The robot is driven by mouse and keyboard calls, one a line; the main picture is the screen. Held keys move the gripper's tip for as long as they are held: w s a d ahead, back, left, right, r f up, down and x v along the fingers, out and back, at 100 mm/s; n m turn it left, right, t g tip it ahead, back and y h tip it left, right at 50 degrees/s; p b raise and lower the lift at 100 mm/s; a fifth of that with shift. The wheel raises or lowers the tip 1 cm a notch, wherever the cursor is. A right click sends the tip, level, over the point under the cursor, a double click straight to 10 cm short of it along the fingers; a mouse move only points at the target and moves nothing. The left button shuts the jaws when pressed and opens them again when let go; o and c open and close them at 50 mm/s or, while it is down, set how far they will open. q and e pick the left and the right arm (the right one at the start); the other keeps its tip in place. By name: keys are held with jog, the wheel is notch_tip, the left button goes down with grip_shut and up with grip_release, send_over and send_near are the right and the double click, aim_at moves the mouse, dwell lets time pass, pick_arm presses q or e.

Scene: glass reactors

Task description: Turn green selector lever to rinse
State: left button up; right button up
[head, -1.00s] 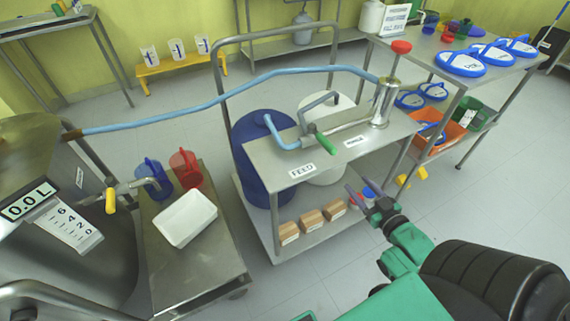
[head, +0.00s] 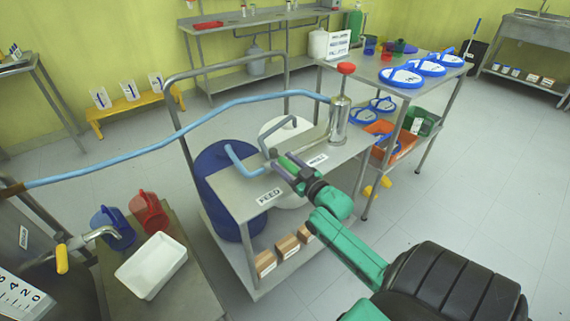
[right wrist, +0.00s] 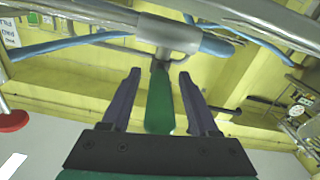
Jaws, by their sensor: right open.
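The green selector lever (right wrist: 159,105) hangs from a grey metal valve body (right wrist: 168,35) in the right wrist view. My right gripper (right wrist: 158,80) is open, with one finger on each side of the lever and visible gaps to both. The FEED label (head: 269,196) is left of the gripper, on the cart's front edge. The second label (head: 317,160), partly readable, is to its right. My left gripper is not in view.
A light blue hose (head: 180,133) runs across above the cart. A steel cylinder with a red knob (head: 346,68) stands at the cart's back right. A white tray (head: 150,265) lies on the left trolley.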

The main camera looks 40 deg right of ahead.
grip_shut()
dwell(1.4)
